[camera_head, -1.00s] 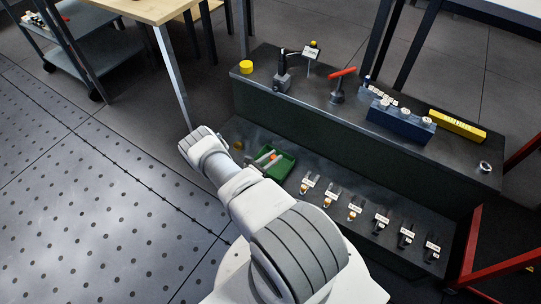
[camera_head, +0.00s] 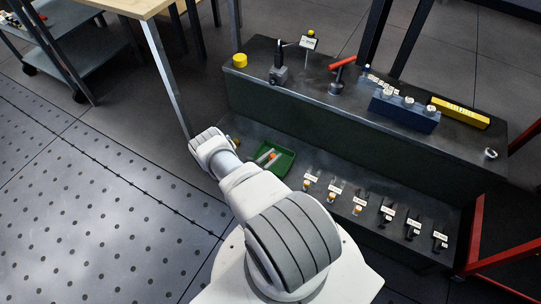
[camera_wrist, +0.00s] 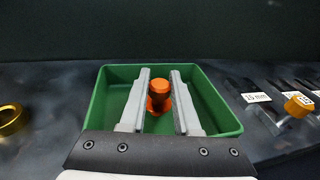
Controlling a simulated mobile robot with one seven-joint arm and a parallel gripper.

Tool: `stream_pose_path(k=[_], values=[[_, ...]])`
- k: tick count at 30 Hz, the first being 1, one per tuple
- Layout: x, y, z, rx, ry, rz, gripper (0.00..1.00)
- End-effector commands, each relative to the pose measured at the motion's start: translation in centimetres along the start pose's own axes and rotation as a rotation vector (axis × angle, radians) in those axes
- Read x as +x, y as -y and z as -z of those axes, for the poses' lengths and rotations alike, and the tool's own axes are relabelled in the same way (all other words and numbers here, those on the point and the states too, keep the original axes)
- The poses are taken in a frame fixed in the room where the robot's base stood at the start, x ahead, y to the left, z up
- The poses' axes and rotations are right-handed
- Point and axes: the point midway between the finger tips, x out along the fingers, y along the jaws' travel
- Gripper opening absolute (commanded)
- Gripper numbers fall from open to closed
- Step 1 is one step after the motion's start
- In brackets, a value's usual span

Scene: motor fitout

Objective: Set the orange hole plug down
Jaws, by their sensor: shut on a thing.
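The orange hole plug (camera_wrist: 159,90) is between the two grey fingers of my gripper (camera_wrist: 160,74) in the wrist view. My gripper is shut on it. Behind and below it lies a green tray (camera_wrist: 104,82), and the plug shows against the tray's inside. I cannot tell whether the plug touches the tray floor. In the head view my gripper (camera_head: 265,157) is over the green tray (camera_head: 284,166), with a small orange spot of the plug (camera_head: 272,156) beside the fingers.
A yellow ring (camera_wrist: 12,118) lies left of the tray in the wrist view. A labelled orange-topped piece (camera_wrist: 299,105) stands to its right. Several labelled holders line the lower shelf. The upper shelf holds a yellow cylinder (camera_head: 240,60), a red-handled tool (camera_head: 341,64) and a blue block (camera_head: 404,112).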

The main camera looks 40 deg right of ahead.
Motion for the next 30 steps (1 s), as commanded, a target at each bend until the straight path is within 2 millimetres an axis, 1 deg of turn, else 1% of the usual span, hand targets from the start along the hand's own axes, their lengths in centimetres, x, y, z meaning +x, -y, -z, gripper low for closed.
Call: stream_pose_path(k=[5, 9, 10, 14, 15, 26, 30], values=[[0.0, -0.04, -0.09, 0.0, 0.0, 0.0, 0.0], [0.06, -0.06, 0.27, 0.0, 0.001, -0.001, 0.0], [0.07, -0.06, 0.24, 0.0, 0.0, -0.001, 0.34], [0.07, -0.05, 0.22, 0.0, 0.0, 0.0, 0.57], [0.07, -0.05, 0.23, 0.0, 0.0, 0.0, 0.6], [0.02, -0.06, -0.06, 0.0, 0.0, 0.001, 0.6], [-0.49, -0.25, -0.17, -0.001, 0.0, 0.0, 0.6]])
